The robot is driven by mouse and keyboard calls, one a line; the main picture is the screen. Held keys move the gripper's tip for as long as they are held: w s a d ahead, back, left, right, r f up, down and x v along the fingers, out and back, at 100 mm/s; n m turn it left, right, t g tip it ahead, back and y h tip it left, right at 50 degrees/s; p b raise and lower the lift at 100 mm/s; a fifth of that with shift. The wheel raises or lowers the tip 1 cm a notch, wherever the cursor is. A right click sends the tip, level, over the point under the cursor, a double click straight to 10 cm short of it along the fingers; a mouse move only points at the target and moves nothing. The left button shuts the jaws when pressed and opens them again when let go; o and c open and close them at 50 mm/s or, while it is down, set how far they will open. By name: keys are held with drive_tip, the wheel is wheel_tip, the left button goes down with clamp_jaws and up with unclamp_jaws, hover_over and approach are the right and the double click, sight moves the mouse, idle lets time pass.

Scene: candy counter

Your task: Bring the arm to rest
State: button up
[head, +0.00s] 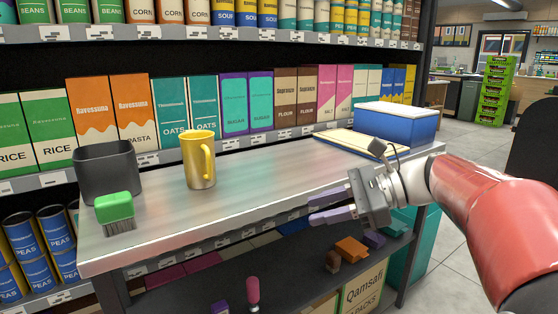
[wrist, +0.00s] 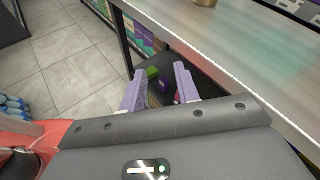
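My gripper (head: 317,206) is in front of the metal counter's (head: 270,195) front edge, right of its middle in the head view. Its two purple fingers are apart with nothing between them. In the wrist view the fingers (wrist: 160,72) also stand open and empty, with the lower shelf and small items visible beyond them. My red and grey arm comes in from the right side of the head view.
On the counter are a yellow mug (head: 198,163), a dark grey bin (head: 107,174), a green brush (head: 114,208), a blue box (head: 396,123) and a cream board (head: 352,143). Stocked shelves stand behind. The counter's middle is clear. Open tiled floor (wrist: 60,80) lies left in the wrist view.

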drive_tip(key=s+f+n+h+p, duration=0.1)
drive_tip(key=s+f+n+h, duration=0.6)
drive_tip(key=s, duration=0.4)
drive_tip(key=s+d+f+n+t+h, duration=0.3)
drive_tip(key=s+d+f+n+h, duration=0.3)
drive_tip(key=s+d+f+n, duration=0.1)
drive_tip(key=shift+s+d+f+n+t+h+p, duration=0.25)
drive_tip(key=shift+f+n+p, duration=0.2)
drive_tip(key=shift+n, duration=0.75)
drive_tip(key=shift+w, duration=0.1)
